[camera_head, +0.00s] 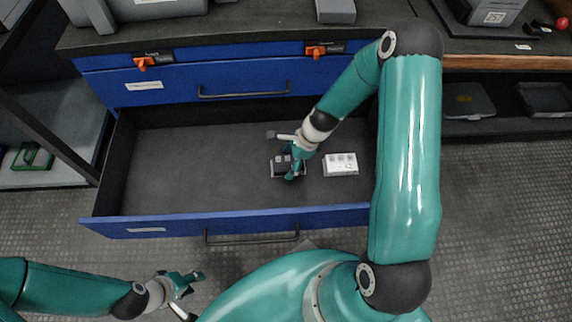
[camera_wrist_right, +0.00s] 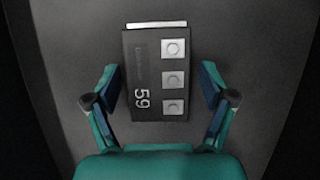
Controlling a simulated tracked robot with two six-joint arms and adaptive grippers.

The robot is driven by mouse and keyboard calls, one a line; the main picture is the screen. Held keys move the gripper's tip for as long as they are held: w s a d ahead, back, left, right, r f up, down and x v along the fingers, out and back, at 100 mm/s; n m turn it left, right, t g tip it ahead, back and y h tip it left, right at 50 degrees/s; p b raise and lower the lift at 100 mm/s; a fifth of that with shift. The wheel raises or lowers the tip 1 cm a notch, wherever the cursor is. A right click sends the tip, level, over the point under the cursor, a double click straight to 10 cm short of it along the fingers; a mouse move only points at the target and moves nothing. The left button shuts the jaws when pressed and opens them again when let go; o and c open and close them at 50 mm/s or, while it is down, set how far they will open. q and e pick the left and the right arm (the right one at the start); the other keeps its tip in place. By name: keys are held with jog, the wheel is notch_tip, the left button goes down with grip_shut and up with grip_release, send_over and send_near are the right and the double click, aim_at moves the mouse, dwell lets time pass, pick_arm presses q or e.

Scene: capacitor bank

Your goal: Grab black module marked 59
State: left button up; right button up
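The black module marked 59 (camera_wrist_right: 143,75) lies in the open drawer, and its number and a row of three light square terminals show in the right wrist view. In the head view the black module (camera_head: 281,168) is partly covered by my right gripper (camera_head: 293,160). In the right wrist view my right gripper (camera_wrist_right: 160,92) is open, with one finger on each side of the module's lower part and gaps on both sides. My left gripper (camera_head: 189,293) is in front of the drawer, low in the head view, with its fingers apart and nothing between them.
A white module (camera_head: 340,164) lies in the drawer to the right of the black one. The open blue drawer (camera_head: 160,226) has raised walls, and its left half is empty. A closed blue drawer (camera_head: 230,80) is above it, under the worktop.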

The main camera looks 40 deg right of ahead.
jog(key=c, duration=1.2)
jog(key=shift+r, duration=0.1)
